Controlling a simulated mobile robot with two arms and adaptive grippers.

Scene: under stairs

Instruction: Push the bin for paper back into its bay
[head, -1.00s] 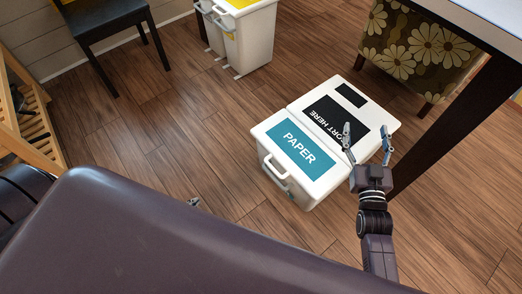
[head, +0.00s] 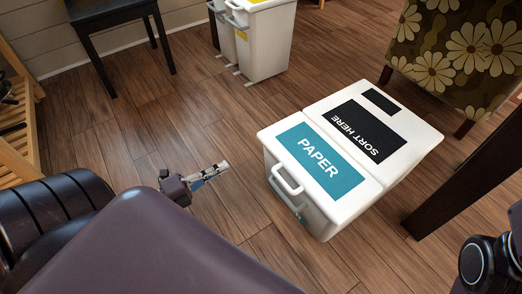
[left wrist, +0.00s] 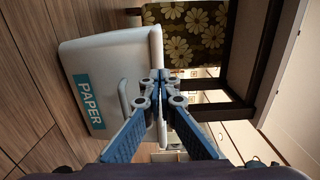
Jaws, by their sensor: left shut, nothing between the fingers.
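The white bin for paper (head: 318,165), with a teal PAPER label on top, stands on the wooden floor right of centre in the head view. Its front handle (head: 287,181) faces my left gripper. Behind it is a white unit (head: 415,135) with a black SORT HERE panel; I cannot tell how deep the bin sits in it. My left gripper (head: 225,166) is shut and empty, apart from the bin on its front side. In the left wrist view, the shut fingertips (left wrist: 160,76) show in front of the bin (left wrist: 110,60). My right gripper is out of view.
Other white bins (head: 262,45) stand at the back. A dark chair (head: 112,15) and a wooden rack (head: 15,140) are at the left. A floral armchair (head: 455,50) and a dark table leg (head: 470,175) are at the right. Floor left of the bin is clear.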

